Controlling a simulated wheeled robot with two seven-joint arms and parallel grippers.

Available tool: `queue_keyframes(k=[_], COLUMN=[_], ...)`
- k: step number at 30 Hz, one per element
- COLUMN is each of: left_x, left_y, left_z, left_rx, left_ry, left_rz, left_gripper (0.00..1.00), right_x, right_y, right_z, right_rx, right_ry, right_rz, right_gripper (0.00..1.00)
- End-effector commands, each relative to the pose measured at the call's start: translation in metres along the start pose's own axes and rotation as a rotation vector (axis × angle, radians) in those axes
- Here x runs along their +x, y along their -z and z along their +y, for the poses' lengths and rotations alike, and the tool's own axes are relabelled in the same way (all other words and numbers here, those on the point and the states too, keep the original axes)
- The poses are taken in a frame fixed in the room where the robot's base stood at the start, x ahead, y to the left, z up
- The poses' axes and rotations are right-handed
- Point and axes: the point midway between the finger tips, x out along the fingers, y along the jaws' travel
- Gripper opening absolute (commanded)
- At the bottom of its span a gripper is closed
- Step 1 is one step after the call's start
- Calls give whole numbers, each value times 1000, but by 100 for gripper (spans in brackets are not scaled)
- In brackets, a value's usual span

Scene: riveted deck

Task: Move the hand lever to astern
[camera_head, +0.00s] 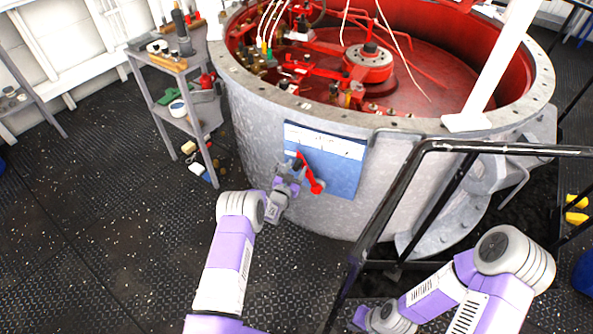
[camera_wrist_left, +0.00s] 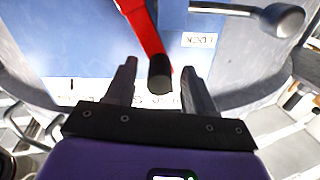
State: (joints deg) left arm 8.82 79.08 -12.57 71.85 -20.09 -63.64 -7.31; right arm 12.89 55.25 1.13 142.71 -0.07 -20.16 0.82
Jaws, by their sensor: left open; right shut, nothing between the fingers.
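The red hand lever (camera_head: 309,175) is on a blue panel (camera_head: 343,178) on the grey drum's side. It slants up and left from a round red lower end. In the left wrist view the lever (camera_wrist_left: 143,28) ends in a black grip (camera_wrist_left: 160,74). My left gripper (camera_head: 298,164) is at the lever's upper end. In the wrist view its open fingers (camera_wrist_left: 158,85) stand on either side of the black grip, with gaps on both sides. My right gripper (camera_head: 359,319) is low, by the railing, far from the panel; it is shut and empty, its fingertips hardly visible.
A grey handle with a ball knob (camera_wrist_left: 281,20) sticks out beside an upside-down "LOCK" label (camera_wrist_left: 199,40). A black railing (camera_head: 440,150) stands right of the panel, near my right arm. A cluttered shelf (camera_head: 163,105) stands at left. The deck at lower left is clear.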

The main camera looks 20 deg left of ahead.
Motion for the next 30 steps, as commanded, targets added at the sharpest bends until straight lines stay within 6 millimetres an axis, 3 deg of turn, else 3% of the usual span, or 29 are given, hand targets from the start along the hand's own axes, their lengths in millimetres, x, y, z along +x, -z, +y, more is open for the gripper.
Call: queue_keyframes(k=[13, 23, 30], left_x=[10, 10, 10], left_y=[1, 0, 0], left_z=[0, 0, 0], left_rx=[-2, -1, -1], left_ry=[0, 1, 1], left_rz=[-1, -1, -1], left_gripper=[52, 2, 0], right_x=[4, 4, 4], right_y=[0, 0, 0], right_z=[1, 1, 1], right_rx=[0, 0, 0], right_ry=[0, 0, 0], right_rz=[0, 0, 0], right_gripper=[0, 0, 0])
